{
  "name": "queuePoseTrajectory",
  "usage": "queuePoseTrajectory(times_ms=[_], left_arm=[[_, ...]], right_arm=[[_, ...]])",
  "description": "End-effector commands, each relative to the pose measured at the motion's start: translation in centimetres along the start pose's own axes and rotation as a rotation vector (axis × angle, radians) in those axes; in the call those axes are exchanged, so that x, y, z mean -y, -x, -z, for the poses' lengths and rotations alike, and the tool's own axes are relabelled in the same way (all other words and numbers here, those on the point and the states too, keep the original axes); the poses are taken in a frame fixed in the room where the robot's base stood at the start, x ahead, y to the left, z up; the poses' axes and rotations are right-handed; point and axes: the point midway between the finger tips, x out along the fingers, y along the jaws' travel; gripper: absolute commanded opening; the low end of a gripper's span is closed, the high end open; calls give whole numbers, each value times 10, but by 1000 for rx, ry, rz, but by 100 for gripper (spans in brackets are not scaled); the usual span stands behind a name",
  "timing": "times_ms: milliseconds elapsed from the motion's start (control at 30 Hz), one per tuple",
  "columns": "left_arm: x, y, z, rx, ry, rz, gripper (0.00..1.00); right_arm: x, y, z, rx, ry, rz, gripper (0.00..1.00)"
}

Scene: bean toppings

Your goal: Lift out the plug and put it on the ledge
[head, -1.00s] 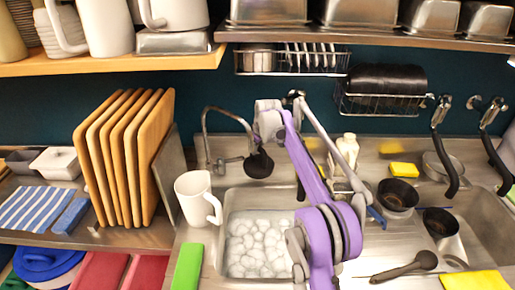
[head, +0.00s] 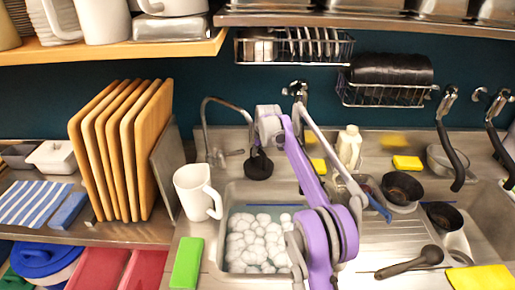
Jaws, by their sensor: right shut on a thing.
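The black plug (head: 258,166) is held in my right gripper (head: 257,148), which is shut on it. They show in front of the steel ledge (head: 232,138) behind the sink, just right of the curved tap (head: 205,128). I cannot tell whether the plug touches the ledge. The sink basin (head: 217,250) below holds white foam (head: 262,242), with a strip of bluish water at its back; its drain is hidden. My left gripper is not in view.
A white mug (head: 193,192) stands at the sink's left corner. A white bottle (head: 349,147) and yellow sponges (head: 407,162) stand right along the back. Black-lined cups (head: 402,188) and a dark ladle (head: 412,262) lie on the drainboard. Wire racks (head: 292,47) hang above.

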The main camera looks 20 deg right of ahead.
Motion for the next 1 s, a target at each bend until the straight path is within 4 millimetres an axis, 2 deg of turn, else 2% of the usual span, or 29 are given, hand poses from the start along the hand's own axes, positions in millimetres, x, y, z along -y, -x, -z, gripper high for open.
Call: queuePoseTrajectory(times_ms=[133, 167, 300, 367, 633, 733, 867, 1000], left_arm=[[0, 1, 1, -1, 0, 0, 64], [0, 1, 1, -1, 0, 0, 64], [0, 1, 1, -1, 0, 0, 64], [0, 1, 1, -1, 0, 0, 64], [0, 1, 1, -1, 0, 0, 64], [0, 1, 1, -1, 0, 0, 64], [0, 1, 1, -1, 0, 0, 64], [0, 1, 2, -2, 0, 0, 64]], right_arm=[[-1, 2, 1, -1, 0, -1, 0], [-1, 2, 1, -1, 0, -1, 28], [-1, 2, 1, -1, 0, -1, 54], [-1, 2, 1, -1, 0, -1, 62], [-1, 2, 1, 0, 0, 0, 62], [-1, 8, 1, 0, 0, -1, 62], [0, 28, 1, 0, 0, -1, 62], [0, 58, 1, -1, 0, -1, 62]])
